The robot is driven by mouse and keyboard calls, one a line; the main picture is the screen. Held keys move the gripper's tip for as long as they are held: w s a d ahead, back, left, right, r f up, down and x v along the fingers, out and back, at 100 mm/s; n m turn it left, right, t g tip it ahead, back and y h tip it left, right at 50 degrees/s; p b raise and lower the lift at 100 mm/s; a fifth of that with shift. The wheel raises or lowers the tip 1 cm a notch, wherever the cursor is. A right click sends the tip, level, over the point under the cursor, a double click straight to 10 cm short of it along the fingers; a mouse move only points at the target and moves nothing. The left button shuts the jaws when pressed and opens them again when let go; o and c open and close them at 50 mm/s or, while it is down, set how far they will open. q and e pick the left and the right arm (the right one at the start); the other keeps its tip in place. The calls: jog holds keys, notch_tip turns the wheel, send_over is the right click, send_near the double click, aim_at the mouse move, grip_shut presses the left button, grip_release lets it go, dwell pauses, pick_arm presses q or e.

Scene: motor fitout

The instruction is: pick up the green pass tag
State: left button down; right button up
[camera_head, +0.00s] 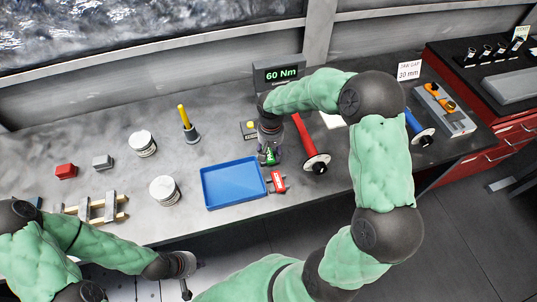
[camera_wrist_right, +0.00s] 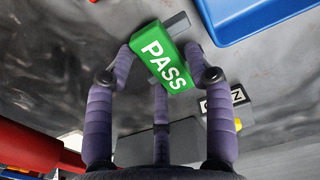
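The green pass tag (camera_head: 268,156) is by the tip of my right gripper (camera_head: 269,147), just right of the blue tray. In the right wrist view the tag (camera_wrist_right: 163,57) shows its white PASS lettering and a grey tab at its upper end. The fingers of my right gripper (camera_wrist_right: 159,52) straddle it, tips close at both sides, with a third finger below. I cannot tell whether they press on it, or whether it is clear of the table. My left gripper (camera_head: 186,283) is low at the table's front, away from the tag; its fingers are barely visible.
A red tag (camera_head: 278,181) lies close by, beside the blue tray (camera_head: 234,184). A red-handled tool (camera_head: 305,135) stands to the right. A small box with a yellow top (camera_head: 249,130) and a 60 Nm display (camera_head: 279,73) are behind. White tins (camera_head: 164,190) stand left.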

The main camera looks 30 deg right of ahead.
jog(key=c, duration=0.4)
jog(key=shift+o, duration=0.2)
